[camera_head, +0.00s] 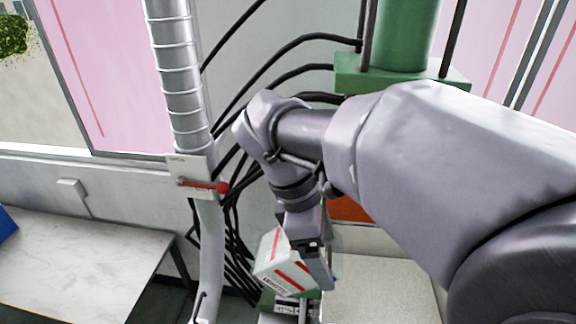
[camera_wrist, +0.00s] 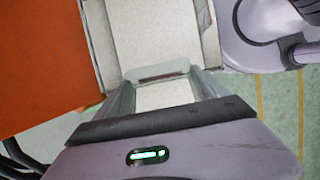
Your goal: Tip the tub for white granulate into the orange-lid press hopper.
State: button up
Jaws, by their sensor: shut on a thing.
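My gripper (camera_head: 314,258) is shut on the white tub (camera_head: 283,268), a pale box with red stripes and the word WHITE on its side. In the head view the tub hangs tilted below my wrist. In the wrist view my two fingers (camera_wrist: 165,75) are on either side of a pale part of the tub (camera_wrist: 168,96). I cannot see whether there is granulate inside. An orange surface (camera_head: 350,209) shows partly behind my arm. A large orange panel (camera_wrist: 45,60) fills the left of the wrist view. The hopper opening is not clearly visible.
A green machine (camera_head: 400,70) stands behind my arm. A ribbed duct (camera_head: 180,80) with a red-handled valve (camera_head: 205,187) and several black hoses is left of the tub. A grey table (camera_head: 80,265) is at the left. A pale flat surface (camera_head: 380,290) lies right of the tub.

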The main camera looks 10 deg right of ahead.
jog(key=shift+s+d+y+b, duration=0.1)
jog(key=shift+d+y+b, duration=0.3)
jog(key=shift+y+b, duration=0.35)
jog(key=shift+d+r+t+b, duration=0.15)
jog(key=shift+t+b, duration=0.15)
jog(key=shift+b, duration=0.2)
jog(key=shift+s, duration=0.1)
jog(key=shift+r+p, duration=0.15)
jog(key=shift+p, duration=0.3)
jog(key=shift+s+d+r+y, duration=0.2)
jog(key=shift+d+y, duration=0.55)
jog(key=shift+y, duration=0.1)
dwell(1.0)
jog(key=shift+s+d+r+t+y+p, duration=0.15)
jog(key=shift+d+y+p, duration=0.1)
jog(key=shift+d, duration=0.25)
jog(key=shift+s+d+f+t+y+p, duration=0.1)
jog(key=shift+s+d+y+p, duration=0.15)
jog(key=shift+d, duration=0.25)
jog(key=shift+s+d+r+t+y+p, duration=0.1)
jog(key=shift+d+t+y+p, duration=0.15)
jog(key=shift+d, duration=0.25)
dwell(1.6)
jog(key=shift+d+r+y+p, duration=0.15)
jog(key=shift+d+y+p, duration=0.2)
jog(key=shift+y, duration=0.4)
dwell(0.5)
